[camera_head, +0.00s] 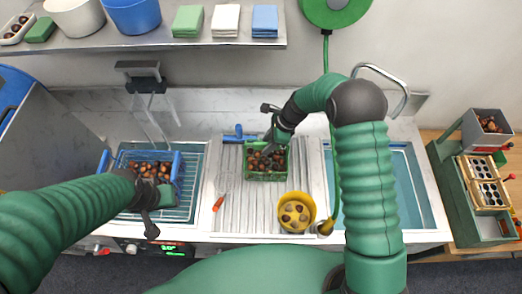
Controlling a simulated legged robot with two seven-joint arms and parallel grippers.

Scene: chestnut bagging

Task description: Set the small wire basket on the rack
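A small green basket (265,177) with brown chestnuts in it is on or just above the ribbed drainboard (240,205) between the two sinks. My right gripper (271,140) is at its back rim; whether the fingers are closed on the rim is too small to tell. A blue-sided basket (177,168) with chestnuts sits over the left sink, on a wire rack (185,208) with thin bars. My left gripper (152,208) is at the front of the blue basket and hides part of it. Its finger gap cannot be made out.
A yellow bowl (297,221) with pale and brown pieces stands on the drainboard's front right. A red-handled tool (218,203) lies left. A blue fitting (238,136) is behind. The right sink (400,185) holds water. A green machine (465,190) stands far right.

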